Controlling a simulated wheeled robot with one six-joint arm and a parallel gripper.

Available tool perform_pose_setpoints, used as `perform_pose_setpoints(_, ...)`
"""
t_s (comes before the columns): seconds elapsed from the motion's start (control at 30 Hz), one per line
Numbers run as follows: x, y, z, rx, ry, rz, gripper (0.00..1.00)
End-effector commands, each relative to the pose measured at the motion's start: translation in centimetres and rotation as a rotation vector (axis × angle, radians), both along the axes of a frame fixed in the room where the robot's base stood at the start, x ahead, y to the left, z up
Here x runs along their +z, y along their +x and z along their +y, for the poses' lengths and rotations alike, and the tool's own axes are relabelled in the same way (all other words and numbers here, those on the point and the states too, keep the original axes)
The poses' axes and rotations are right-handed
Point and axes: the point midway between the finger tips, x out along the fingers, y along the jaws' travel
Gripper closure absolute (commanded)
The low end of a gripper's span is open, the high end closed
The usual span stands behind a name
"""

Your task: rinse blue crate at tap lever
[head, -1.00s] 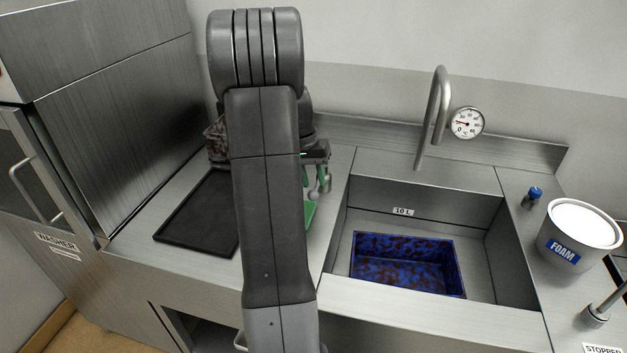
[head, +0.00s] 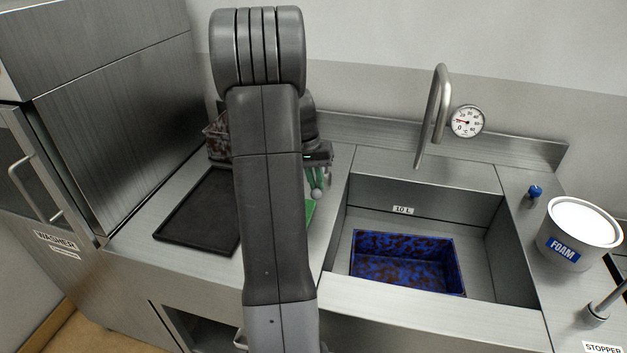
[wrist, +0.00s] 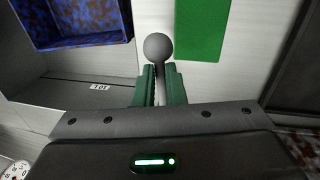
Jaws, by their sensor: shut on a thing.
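The blue crate (head: 408,278), mottled with brown stains, sits upright and open on the floor of the sink basin (head: 478,235). It also shows at the upper left of the wrist view (wrist: 80,42). The tap (head: 432,120) stands behind the basin and no water shows at its spout. My gripper (head: 317,178) is on the counter left of the basin. In the wrist view its green fingers (wrist: 158,88) are shut on the stem of a grey ball-ended lever (wrist: 158,46), apparently the tap lever. My arm hides part of this area in the head view.
A green panel (wrist: 199,30) lies beside the lever. A black tray (head: 190,215) is on the left counter, with a brown-stained crate (head: 216,135) behind it. A dial gauge (head: 467,122), blue knob (head: 534,196), foam tub (head: 575,240) and stopper handle (head: 597,314) are to the right.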

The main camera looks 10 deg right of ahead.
Motion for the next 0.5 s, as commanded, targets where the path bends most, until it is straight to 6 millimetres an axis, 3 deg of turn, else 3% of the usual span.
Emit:
perform_pose_setpoints(0.3, -0.1, -0.8, -2.2, 0.206, 0.0, 0.004, 1.0)
perform_pose_setpoints(0.5, -0.1, -0.8, -2.4, 0.233, 0.001, 0.006, 1.0)
